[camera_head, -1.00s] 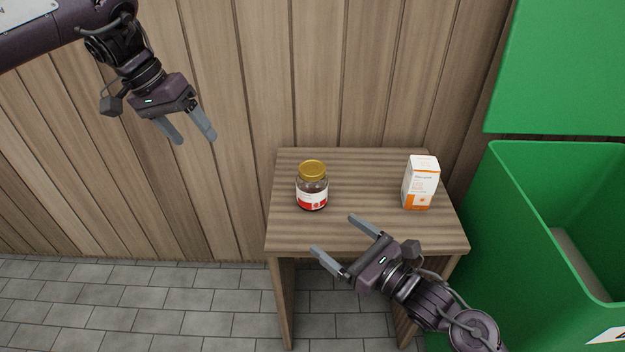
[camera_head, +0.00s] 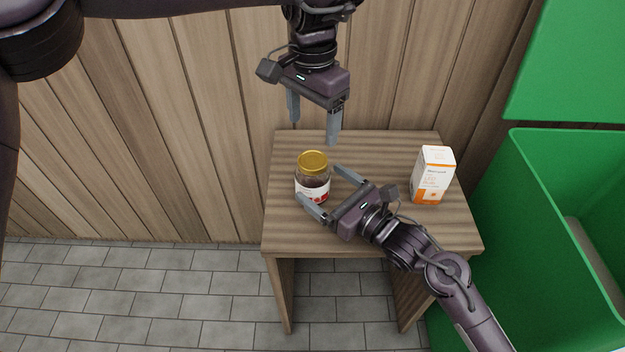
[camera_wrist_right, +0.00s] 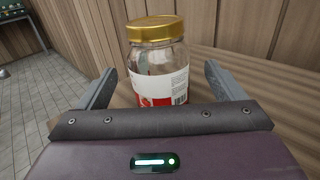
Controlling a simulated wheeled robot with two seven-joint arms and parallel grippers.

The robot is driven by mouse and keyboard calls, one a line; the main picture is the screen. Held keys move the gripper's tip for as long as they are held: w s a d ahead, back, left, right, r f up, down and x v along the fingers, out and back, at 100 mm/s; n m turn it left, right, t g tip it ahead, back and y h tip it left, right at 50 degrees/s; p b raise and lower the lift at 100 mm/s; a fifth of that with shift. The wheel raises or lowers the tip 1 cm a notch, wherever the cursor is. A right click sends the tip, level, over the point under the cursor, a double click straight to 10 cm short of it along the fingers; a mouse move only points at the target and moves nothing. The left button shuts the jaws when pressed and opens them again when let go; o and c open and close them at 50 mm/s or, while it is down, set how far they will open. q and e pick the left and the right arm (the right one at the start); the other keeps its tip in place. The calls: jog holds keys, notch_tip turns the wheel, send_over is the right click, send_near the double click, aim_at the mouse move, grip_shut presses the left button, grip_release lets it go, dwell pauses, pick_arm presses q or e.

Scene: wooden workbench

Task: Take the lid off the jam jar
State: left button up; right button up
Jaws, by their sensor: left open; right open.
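The jam jar (camera_head: 311,186) stands upright on the table, a glass jar with a white and red label. Its gold lid (camera_head: 313,161) is on top. My right gripper (camera_head: 323,186) is open, its fingers on either side of the jar's body; in the right wrist view the jar (camera_wrist_right: 158,79) with its gold lid (camera_wrist_right: 156,29) shows between the fingertips, with gaps to both. My left gripper (camera_head: 313,131) is open and empty, pointing down above and behind the jar, higher than the lid.
The wooden table (camera_head: 388,160) stands against a plank wall. A white and orange carton (camera_head: 432,176) stands on its right side. A large green bin (camera_head: 540,215) is to the right of the table.

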jog(key=shift+x, duration=1.85)
